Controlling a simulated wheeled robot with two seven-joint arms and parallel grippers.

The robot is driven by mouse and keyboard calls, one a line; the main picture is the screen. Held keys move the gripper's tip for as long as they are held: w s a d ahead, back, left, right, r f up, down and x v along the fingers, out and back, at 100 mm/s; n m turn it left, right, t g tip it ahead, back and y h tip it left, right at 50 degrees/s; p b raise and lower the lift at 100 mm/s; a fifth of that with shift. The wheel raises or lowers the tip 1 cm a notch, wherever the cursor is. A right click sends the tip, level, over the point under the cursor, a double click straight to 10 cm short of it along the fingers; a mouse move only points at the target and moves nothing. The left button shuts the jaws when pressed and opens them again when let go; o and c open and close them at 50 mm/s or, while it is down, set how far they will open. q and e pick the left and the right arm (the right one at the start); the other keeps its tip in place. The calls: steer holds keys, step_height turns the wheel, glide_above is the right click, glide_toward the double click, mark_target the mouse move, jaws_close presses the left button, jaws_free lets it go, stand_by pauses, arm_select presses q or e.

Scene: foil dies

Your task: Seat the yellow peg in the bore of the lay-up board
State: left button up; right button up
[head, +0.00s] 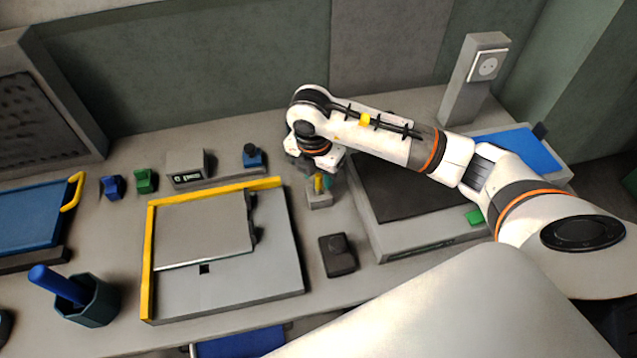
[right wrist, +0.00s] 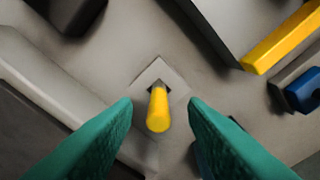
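The yellow peg (right wrist: 158,110) stands upright in the hole of a small pale grey holder block (right wrist: 171,74). In the head view the peg (head: 319,184) shows partly behind my right gripper (head: 322,182), above the same block (head: 319,201). In the right wrist view my right gripper (right wrist: 160,104) is open, its green fingers to either side of the peg with gaps on both sides. The lay-up board (head: 245,286) lies to the left, with a yellow fence along its left and far edges. A dark square hole, seemingly the bore (head: 204,269), is in its bare front part. My left gripper is not in view.
A grey plate (head: 203,232) covers much of the board. A blue-topped item (head: 252,157) stands behind the board, and a dark cup (head: 90,302) at front left.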

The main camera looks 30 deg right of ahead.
mark_target(319, 188)
steer(key=shift+w+d+f, duration=0.1)
steer(key=shift+d+f, duration=0.05)
steer(key=shift+f, duration=0.6)
steer(key=shift+d+f, duration=0.1)
steer(key=shift+f, duration=0.6)
steer(key=shift+c, duration=0.5)
jaws_close()
